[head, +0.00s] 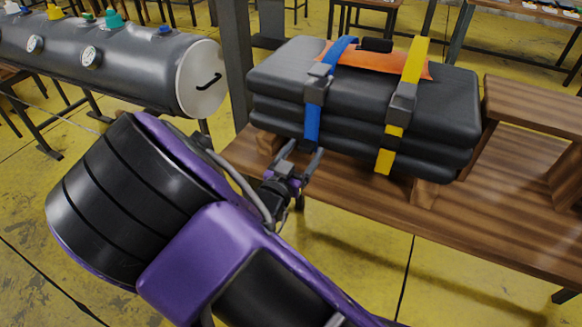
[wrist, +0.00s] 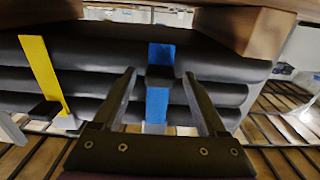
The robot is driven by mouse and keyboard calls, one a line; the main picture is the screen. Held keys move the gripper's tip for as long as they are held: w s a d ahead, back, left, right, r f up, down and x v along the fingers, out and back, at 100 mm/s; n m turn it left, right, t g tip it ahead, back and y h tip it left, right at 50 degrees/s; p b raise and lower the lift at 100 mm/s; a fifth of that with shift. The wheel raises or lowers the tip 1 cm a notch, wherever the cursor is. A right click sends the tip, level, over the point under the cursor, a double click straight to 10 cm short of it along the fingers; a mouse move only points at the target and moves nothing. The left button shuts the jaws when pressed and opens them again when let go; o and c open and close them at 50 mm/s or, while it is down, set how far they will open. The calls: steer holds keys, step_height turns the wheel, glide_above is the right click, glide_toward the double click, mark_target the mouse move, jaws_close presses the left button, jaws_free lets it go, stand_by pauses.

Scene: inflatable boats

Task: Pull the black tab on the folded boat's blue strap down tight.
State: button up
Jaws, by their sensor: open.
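The folded boat (head: 360,95) is a stack of dark grey rolls on a wooden bench. Its blue strap (head: 312,122) hangs down the front below a grey buckle (head: 318,84). The wrist view shows the boat upside down, with the blue strap (wrist: 157,104) and the black tab (wrist: 160,77) across it. My gripper (head: 305,149) is open and empty at the strap's lower end. In the wrist view its fingertips (wrist: 159,74) appear on either side of the tab, apart from it. How near they are in depth is hard to tell. I cannot make out the tab in the head view.
A yellow strap (head: 385,161) with its own buckle (head: 401,103) lies right of the blue one. Wooden blocks (head: 424,192) lift the boat off the bench (head: 350,198). A grey post (head: 235,60) and a grey cylinder with gauges (head: 120,65) stand at left.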

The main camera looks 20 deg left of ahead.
steer(key=s+a+p, duration=0.1)
steer(key=s, duration=1.6)
steer(key=shift+a, duration=0.15)
steer(key=shift+a, duration=0.1)
